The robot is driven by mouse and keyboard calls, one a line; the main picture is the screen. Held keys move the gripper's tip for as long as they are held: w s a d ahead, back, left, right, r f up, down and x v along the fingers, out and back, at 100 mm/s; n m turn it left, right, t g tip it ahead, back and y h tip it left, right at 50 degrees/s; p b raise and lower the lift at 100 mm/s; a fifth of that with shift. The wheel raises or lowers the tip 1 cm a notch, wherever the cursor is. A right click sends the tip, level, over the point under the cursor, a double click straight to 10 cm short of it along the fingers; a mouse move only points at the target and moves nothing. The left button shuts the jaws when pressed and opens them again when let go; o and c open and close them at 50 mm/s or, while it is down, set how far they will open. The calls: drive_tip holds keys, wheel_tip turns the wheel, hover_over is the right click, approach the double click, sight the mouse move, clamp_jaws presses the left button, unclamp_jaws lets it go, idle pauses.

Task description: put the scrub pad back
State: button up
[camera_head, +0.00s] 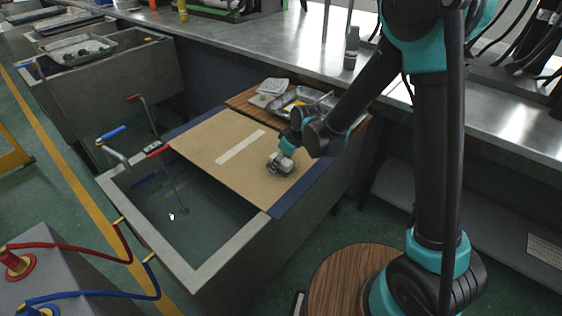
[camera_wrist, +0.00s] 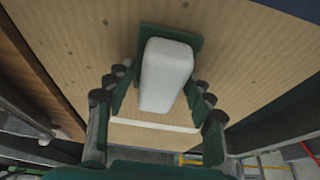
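The scrub pad looks like a white block (camera_wrist: 166,75) on a dark green base (camera_wrist: 196,41) in the wrist view. My gripper (camera_wrist: 160,85) has its two fingers on either side of this block, close to it. I cannot tell whether they touch it. In the head view my gripper (camera_head: 281,163) is low over the right part of a tan board (camera_head: 207,136) that lies across the sink. The pad is small and largely hidden by the gripper there. A pale strip (camera_head: 240,147) crosses the middle of the board.
A wooden board with a metal tray (camera_head: 303,97) and a pale packet (camera_head: 272,87) is behind the gripper. A round wooden stool (camera_head: 338,285) stands in front.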

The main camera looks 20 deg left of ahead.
drive_tip(key=o, duration=0.4)
drive_tip(key=shift+r, duration=0.15)
drive_tip(key=v, duration=1.2)
drive_tip(key=s+d+f+m+h, duration=0.1)
drive_tip(key=s+d+m, duration=0.2)
drive_tip(key=d, duration=0.9)
drive_tip(key=s+d+f+m+t+h, duration=0.1)
drive_tip(key=d+m, duration=0.5)
drive_tip(key=d, duration=0.6)
drive_tip(key=s+d+f+m+t+h, duration=0.1)
drive_tip(key=s+d+f+m+h, duration=0.1)
drive_tip(key=d, duration=1.1)
drive_tip(key=s+f+m, duration=0.1)
drive_tip(key=s+m, duration=0.1)
drive_tip(key=s, duration=0.1)
drive_tip(key=shift+s, duration=0.4)
